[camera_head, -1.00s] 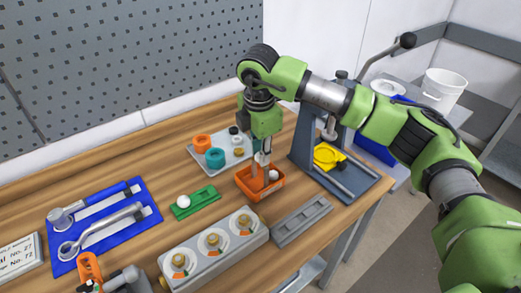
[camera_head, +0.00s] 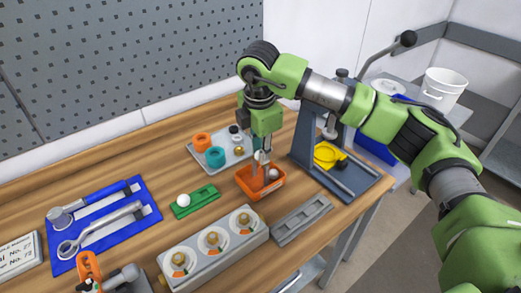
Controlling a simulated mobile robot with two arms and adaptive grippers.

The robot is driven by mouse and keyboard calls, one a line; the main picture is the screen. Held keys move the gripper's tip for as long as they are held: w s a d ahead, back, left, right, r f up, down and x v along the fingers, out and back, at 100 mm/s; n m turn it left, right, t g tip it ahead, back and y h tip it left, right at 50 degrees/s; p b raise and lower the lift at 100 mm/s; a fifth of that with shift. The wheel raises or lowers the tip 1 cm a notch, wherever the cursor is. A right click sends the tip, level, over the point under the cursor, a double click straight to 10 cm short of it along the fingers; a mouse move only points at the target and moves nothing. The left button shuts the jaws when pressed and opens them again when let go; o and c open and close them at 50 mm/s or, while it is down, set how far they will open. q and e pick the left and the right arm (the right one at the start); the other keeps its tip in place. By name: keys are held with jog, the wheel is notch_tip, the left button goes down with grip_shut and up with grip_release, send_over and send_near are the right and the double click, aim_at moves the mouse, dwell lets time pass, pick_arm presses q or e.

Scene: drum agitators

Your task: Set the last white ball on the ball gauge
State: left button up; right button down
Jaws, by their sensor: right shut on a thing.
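My right gripper (camera_head: 263,154) is above the orange bin (camera_head: 254,192), its fingers pointing down. It is shut on a small white ball (camera_head: 260,155), which the fingers partly hide. A pale ball (camera_head: 273,174) lies in the bin, just below and right of the fingertips. The ball gauge looks to be the green block (camera_head: 204,196) left of the bin. One white ball (camera_head: 183,200) sits at its left end, and the slot to the right is bare.
A grey tray (camera_head: 203,163) with orange and teal rings stands behind. A grey gauge box (camera_head: 213,255) with dials and a grey slotted block (camera_head: 302,220) are in front. A press (camera_head: 345,165) stands right of the bin. A blue mat (camera_head: 105,220) with tools lies left.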

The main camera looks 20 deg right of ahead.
jog(key=shift+f+b, duration=0.2)
jog(key=shift+b, duration=0.15)
dwell(0.4)
jog(key=c, duration=1.7)
grip_release()
jog(key=r, duration=0.4)
jog(key=s+r, duration=0.1)
jog(key=r, duration=0.3)
jog(key=s+r, duration=0.1)
jog(key=r, duration=0.2)
jog(key=shift+a+r, duration=0.4)
jog(key=shift+r, duration=0.1)
